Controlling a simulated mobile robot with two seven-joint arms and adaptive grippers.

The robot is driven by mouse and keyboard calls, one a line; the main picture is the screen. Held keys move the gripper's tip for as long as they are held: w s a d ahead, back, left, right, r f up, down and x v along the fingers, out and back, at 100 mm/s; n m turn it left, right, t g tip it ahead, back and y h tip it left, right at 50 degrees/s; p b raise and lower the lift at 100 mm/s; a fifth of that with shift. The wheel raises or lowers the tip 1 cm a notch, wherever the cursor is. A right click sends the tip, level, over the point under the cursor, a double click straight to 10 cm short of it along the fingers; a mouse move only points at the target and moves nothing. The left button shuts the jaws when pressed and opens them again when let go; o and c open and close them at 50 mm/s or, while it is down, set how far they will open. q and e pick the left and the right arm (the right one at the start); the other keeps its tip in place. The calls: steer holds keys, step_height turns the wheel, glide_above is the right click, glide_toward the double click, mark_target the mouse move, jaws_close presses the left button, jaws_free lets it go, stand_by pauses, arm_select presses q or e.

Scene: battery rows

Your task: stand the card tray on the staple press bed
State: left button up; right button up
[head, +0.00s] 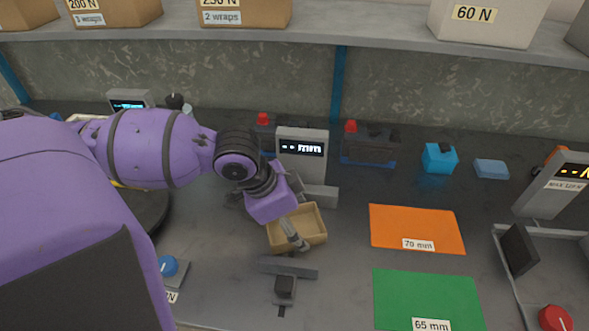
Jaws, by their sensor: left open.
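The card tray (313,219) is a tan, shallow open box. It sits tilted in the picture between a grey block (318,196) behind it and a grey bar (288,267) in front. My left gripper (296,238) comes down from the upper left over the tray, open, with its grey fingers at the tray's inside and near wall. The gripper body hides the tray's left back corner. Whether the fingers touch the tray is unclear. A grey post with a lit display (302,150) stands behind; I cannot tell which fixture is the staple press. My right gripper is out of view.
An orange mat (415,229) and a green mat (428,299) lie to the right. A device with a dark plate (519,250) and red knob (555,318) stands at far right. Blue blocks (439,158) lie behind the mats. A shelf with boxes (485,22) runs above.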

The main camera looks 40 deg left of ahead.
arm_select(q)
steer(key=shift+f, duration=0.15)
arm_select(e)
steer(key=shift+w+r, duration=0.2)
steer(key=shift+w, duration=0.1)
arm_select(q)
steer(key=shift+s, duration=0.1)
steer(key=c, duration=0.7)
steer(key=shift+c, duration=0.5)
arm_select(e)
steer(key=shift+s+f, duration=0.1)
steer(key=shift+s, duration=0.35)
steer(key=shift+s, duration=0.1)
